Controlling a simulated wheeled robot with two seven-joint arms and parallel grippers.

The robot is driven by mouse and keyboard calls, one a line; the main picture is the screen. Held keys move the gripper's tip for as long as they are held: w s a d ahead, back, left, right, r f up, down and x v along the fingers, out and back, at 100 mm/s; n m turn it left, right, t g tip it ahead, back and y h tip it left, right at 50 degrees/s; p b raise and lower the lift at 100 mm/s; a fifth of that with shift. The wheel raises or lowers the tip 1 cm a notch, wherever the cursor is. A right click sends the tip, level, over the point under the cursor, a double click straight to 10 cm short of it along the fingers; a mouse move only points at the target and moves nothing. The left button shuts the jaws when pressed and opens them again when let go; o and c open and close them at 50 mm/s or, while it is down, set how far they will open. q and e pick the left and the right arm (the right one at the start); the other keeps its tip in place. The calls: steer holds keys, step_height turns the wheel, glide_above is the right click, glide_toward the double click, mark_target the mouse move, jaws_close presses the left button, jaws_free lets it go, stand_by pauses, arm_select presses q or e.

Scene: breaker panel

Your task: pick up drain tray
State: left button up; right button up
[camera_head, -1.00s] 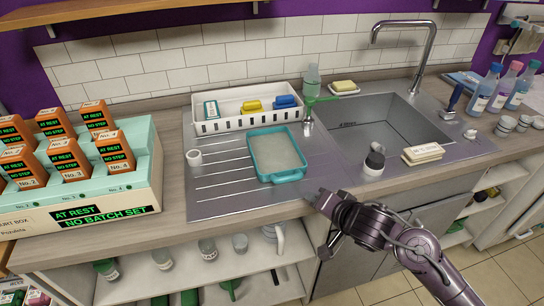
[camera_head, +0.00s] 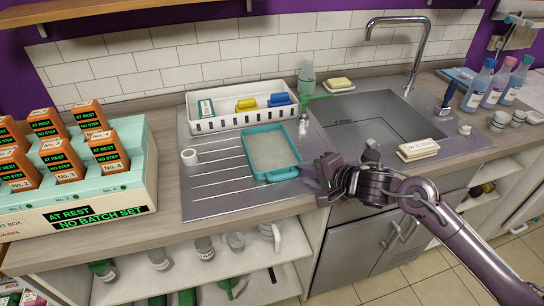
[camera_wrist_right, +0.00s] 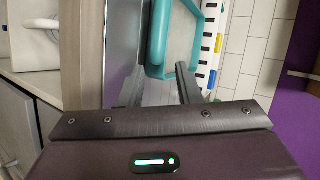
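The drain tray is a shallow teal-rimmed tray (camera_head: 298,150) with a pale inside. It lies on the ribbed steel drainboard left of the sink, with a teal handle at its near right. My right gripper (camera_head: 322,176) is just to the right of the tray, low over the counter's front edge. In the right wrist view its two fingers (camera_wrist_right: 160,74) are apart and empty, and the tray's teal handle (camera_wrist_right: 158,38) shows just ahead of them. I cannot tell whether they touch it. My left gripper is not in view.
A white rack (camera_head: 215,126) with coloured sponges stands behind the tray.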

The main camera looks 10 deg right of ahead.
mark_target(298, 171)
steer(key=x, duration=0.5)
steer(key=shift+d, duration=0.1)
steer(key=shift+r, duration=0.1)
jaws_close()
